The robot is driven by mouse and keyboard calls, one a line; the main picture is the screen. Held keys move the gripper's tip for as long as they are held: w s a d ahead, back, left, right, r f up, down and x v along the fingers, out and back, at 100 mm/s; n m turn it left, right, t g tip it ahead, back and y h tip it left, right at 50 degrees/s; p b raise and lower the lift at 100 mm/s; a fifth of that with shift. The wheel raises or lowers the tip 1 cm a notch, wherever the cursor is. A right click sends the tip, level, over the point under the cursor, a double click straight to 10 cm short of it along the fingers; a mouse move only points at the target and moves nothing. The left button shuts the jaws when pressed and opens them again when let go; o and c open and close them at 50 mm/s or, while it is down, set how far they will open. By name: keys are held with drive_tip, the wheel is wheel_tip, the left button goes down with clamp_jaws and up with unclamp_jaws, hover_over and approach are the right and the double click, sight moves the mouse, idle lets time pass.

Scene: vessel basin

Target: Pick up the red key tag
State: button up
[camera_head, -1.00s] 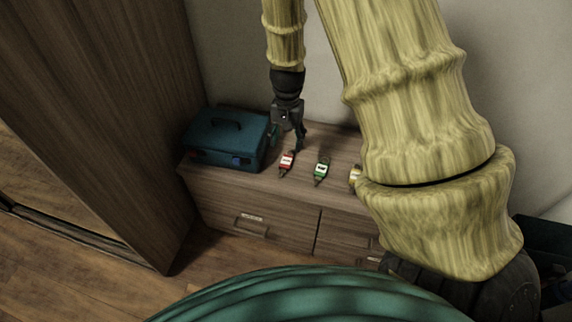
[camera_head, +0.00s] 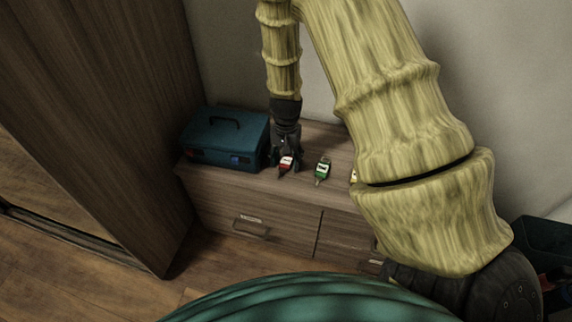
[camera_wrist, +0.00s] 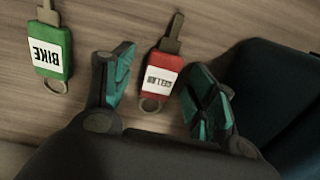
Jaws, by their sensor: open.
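The red key tag (camera_head: 286,162) lies on top of the wooden cabinet, between the blue-green case and a green key tag (camera_head: 322,168). My gripper (camera_head: 287,163) is open, pointing down at the red tag. In the wrist view its two fingers (camera_wrist: 163,75) stand on either side of the red tag, with visible gaps. The green tag, labelled BIKE (camera_wrist: 49,50), lies outside the left finger. Whether the fingertips touch the cabinet top cannot be told.
A blue-green case (camera_head: 226,140) stands left of the red tag, close to the right finger in the wrist view (camera_wrist: 275,95). A yellow tag (camera_head: 353,176) is partly hidden behind my arm. A tall wooden panel (camera_head: 100,110) rises at left. A wall stands behind the cabinet (camera_head: 225,192).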

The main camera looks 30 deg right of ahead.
drive_tip(key=shift+c, duration=0.2)
drive_tip(key=c, duration=1)
drive_tip(key=shift+r, duration=0.2)
